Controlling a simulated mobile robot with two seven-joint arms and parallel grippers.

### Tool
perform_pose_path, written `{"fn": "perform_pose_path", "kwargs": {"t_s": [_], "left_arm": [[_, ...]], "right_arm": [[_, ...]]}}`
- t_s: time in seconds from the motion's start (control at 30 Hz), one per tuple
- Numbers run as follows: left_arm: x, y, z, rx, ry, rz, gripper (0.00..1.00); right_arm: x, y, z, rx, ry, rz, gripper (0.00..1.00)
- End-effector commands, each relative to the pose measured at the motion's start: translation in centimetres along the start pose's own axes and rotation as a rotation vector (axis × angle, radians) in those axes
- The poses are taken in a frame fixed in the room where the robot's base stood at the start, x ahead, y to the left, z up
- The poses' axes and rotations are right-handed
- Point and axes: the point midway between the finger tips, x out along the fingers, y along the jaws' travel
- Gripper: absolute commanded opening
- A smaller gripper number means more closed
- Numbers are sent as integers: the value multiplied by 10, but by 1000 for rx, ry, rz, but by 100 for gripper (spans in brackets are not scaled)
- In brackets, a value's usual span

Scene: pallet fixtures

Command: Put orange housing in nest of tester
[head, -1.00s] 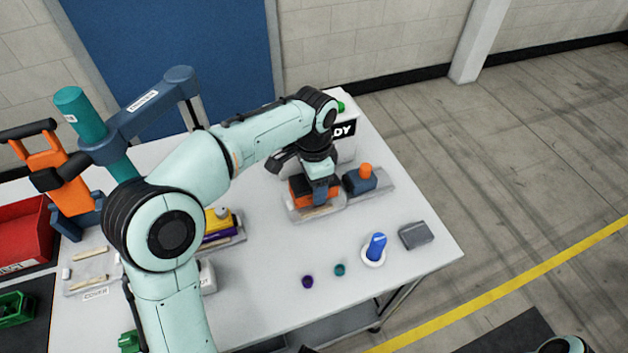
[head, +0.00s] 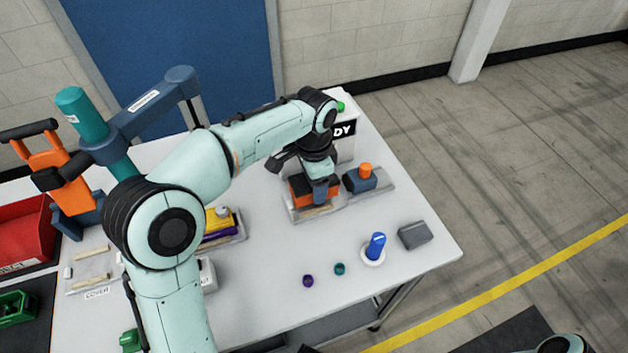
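The orange housing (head: 296,188), orange with dark parts, sits at the pale fixture plate (head: 301,216) in front of the tester (head: 345,148), a white box with a black sign ending in "DY" and a green light. My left gripper (head: 320,192) points down at the housing, its near finger overlapping the housing's front side. The far finger is hidden, so its grip is unclear. The housing's underside and the nest are mostly covered by the gripper. My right gripper is out of view.
A blue-handled item (head: 376,245), grey block (head: 415,235), and purple (head: 308,281) and teal (head: 339,269) rings lie nearer. A yellow-and-purple fixture (head: 220,224) stands left.

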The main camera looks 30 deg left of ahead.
Motion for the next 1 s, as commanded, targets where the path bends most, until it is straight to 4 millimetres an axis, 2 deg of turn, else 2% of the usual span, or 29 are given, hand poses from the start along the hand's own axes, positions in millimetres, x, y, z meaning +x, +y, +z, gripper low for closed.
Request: {"fn": "perform_pose_path", "kwargs": {"t_s": [1.0], "left_arm": [[14,0,0,0,1,-1,28]], "right_arm": [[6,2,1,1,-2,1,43]]}}
